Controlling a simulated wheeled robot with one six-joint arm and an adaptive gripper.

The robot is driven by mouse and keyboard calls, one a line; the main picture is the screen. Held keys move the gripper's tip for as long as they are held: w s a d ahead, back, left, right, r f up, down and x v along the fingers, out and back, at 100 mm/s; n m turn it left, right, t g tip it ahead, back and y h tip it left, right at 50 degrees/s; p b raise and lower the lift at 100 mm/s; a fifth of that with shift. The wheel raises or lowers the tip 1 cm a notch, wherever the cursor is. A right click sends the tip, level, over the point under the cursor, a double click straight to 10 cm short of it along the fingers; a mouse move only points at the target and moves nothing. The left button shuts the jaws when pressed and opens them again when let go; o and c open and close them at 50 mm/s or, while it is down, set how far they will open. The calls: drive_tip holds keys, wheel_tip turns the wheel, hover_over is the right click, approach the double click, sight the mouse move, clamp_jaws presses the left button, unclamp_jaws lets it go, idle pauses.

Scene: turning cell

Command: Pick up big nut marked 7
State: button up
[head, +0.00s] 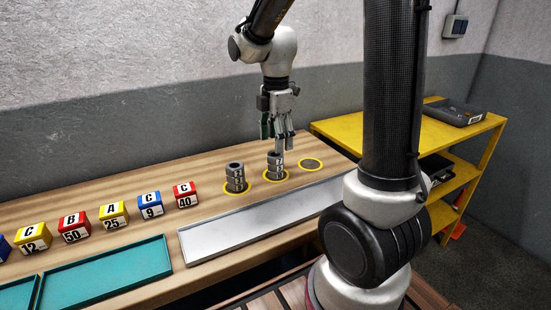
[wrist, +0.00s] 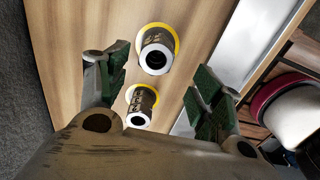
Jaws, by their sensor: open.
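Two stacks of dark grey, marked nuts stand upright on the wooden bench in yellow rings: a left stack (head: 235,178) and a middle stack (head: 274,167). I cannot read a 7 on any nut, so I cannot tell which is the big nut marked 7. My gripper (head: 278,138) points down with its fingers open just above the middle stack. In the wrist view its green-padded fingers (wrist: 157,92) are spread, with one stack (wrist: 143,100) showing between them and the other stack (wrist: 156,54) farther up. No nut is seen held.
An empty yellow ring (head: 311,164) lies right of the middle stack. A long metal tray (head: 255,222) lies in front. Several coloured lettered blocks (head: 113,214) and teal trays (head: 108,275) are at left. A yellow shelf unit (head: 450,135) with a dark bin (head: 455,111) stands at right.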

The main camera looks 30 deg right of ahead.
sight(276, 158)
drive_tip(key=f, duration=0.5)
drive_tip(key=shift+w+d, duration=0.1)
drive_tip(key=shift+w, duration=0.2)
drive_tip(key=c, duration=1.2)
